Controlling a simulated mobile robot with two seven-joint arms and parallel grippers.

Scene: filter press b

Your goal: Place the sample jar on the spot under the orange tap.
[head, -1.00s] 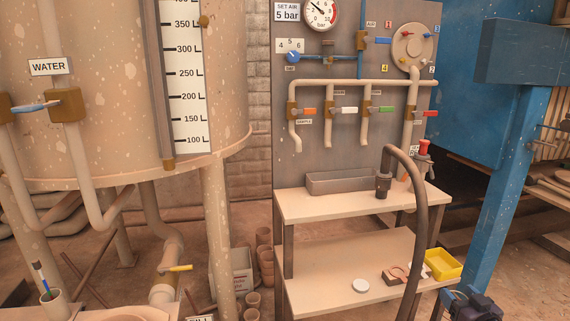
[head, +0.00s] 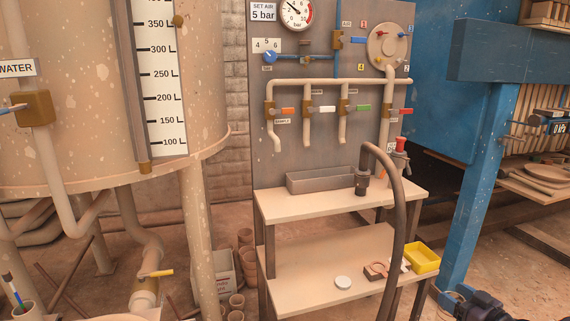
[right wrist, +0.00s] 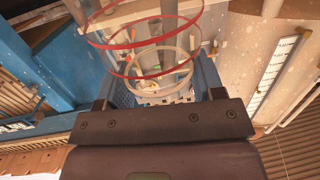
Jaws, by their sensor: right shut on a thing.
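The orange-handled tap (head: 287,111) is the leftmost in a row on the grey panel. Its spout points down above the left end of a grey trough (head: 322,181) on the upper shelf. I cannot make out a marked spot under it. My right gripper (head: 463,300) is low at the right edge of the head view, well apart from the tap. It is shut on the sample jar, a clear vessel with red rings, large in the right wrist view (right wrist: 150,55). In the head view the jar is only a faint outline. My left gripper is not seen.
A thick dark hose (head: 400,215) arches in front of the shelves. A yellow box (head: 423,258) and a white disc (head: 343,282) sit on the lower shelf (head: 300,270). A blue post (head: 474,190) stands at right, a large tank (head: 60,100) at left.

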